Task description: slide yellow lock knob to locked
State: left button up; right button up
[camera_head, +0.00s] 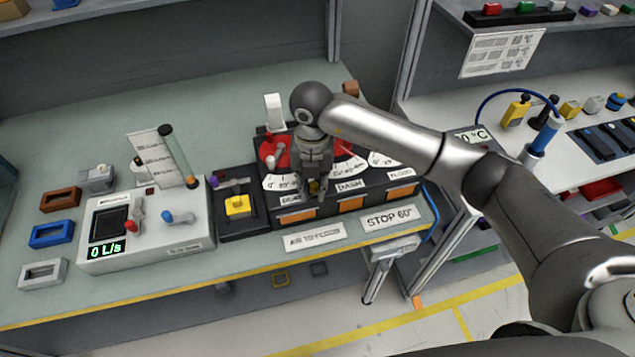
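My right gripper (315,190) points down over the black dashboard module (272,221), in front of its middle dial. A small yellow knob (314,187) shows between its two fingertips, close above the labels reading DUCT and DASH. The fingertips stand on either side of this knob; I cannot tell whether they touch it. The gripper and wrist hide the middle of the module and any slot around the knob. A larger yellow piece (238,204) sits on the separate black box to the left. My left gripper is not in view.
A red dial (273,152) is left of my gripper. A white flow box (147,230) reading 0 L/s stands further left, with several small coloured blocks beyond. A second bench is at right.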

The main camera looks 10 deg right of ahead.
aim_at(311, 186)
jog(key=shift+o, duration=1.1)
jog(key=shift+s+a, duration=0.1)
jog(key=shift+a, duration=0.1)
jog(key=shift+o, duration=0.3)
jog(key=shift+a, duration=0.1)
jog(key=shift+d+r, duration=0.2)
jog(key=shift+r, duration=0.1)
notch_tip(311, 186, up, 12)
jog(key=shift+a+f, duration=0.2)
jog(key=shift+f, duration=0.05)
jog(key=shift+f, duration=0.1)
